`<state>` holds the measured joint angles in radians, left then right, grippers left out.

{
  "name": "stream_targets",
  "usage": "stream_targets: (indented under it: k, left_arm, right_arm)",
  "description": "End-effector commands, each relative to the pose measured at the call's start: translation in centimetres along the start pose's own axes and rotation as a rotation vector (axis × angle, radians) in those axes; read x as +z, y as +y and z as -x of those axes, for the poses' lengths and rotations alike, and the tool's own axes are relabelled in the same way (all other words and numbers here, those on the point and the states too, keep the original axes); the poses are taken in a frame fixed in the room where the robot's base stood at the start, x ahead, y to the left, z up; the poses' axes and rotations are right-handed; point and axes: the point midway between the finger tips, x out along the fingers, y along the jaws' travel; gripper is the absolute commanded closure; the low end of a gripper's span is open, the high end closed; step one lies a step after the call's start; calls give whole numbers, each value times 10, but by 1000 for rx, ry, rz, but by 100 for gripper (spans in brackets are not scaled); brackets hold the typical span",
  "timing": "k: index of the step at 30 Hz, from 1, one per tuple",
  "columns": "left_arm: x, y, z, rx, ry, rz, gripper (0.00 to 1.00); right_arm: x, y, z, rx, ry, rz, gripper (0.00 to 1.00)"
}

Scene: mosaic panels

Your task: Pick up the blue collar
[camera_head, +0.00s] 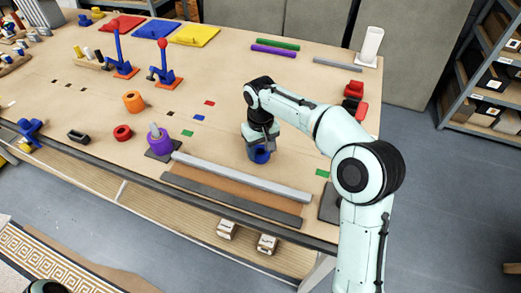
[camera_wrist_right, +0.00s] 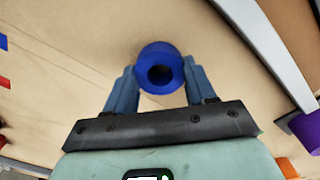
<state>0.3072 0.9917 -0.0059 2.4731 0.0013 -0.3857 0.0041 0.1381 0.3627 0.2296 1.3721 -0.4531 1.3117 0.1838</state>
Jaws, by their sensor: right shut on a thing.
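The blue collar (camera_head: 262,156) is a short blue ring with a round hole, at the middle of the table's near half. In the right wrist view the blue collar (camera_wrist_right: 161,50) sits between the two fingertips, its dark hole facing the camera. My right gripper (camera_head: 260,146) points down over the collar and is shut on it from both sides; it also shows in the right wrist view (camera_wrist_right: 160,82). The gripper partly hides the collar in the head view. I cannot tell whether the collar touches the table. My left gripper is not in view.
A long grey bar (camera_head: 240,177) lies just in front of the collar. A purple collar (camera_head: 160,143) on a dark base stands to the left, with a red ring (camera_head: 122,132) and an orange ring (camera_head: 133,101) beyond. Bare tabletop lies behind the collar.

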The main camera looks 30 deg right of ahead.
Motion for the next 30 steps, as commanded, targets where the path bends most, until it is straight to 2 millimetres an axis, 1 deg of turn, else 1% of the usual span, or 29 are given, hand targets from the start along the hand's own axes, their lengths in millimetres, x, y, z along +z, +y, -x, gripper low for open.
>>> stream_targets:
  k: [5,8,15,18,21,24,30]
  left_arm:
    - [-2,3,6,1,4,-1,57]
    - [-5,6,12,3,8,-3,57]
    - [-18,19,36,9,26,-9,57]
    - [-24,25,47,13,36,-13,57]
    - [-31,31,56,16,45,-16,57]
    - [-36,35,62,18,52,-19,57]
    - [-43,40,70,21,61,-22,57]
  right_arm:
    - [-1,0,24,0,7,0,91]
    - [-2,-1,46,0,8,0,91]
    - [-3,-1,120,-1,12,1,91]
    - [-3,0,147,-1,11,0,91]
    - [-2,-1,168,-1,10,1,91]
    - [-2,0,183,-1,8,0,91]
    - [-1,0,202,0,5,0,91]
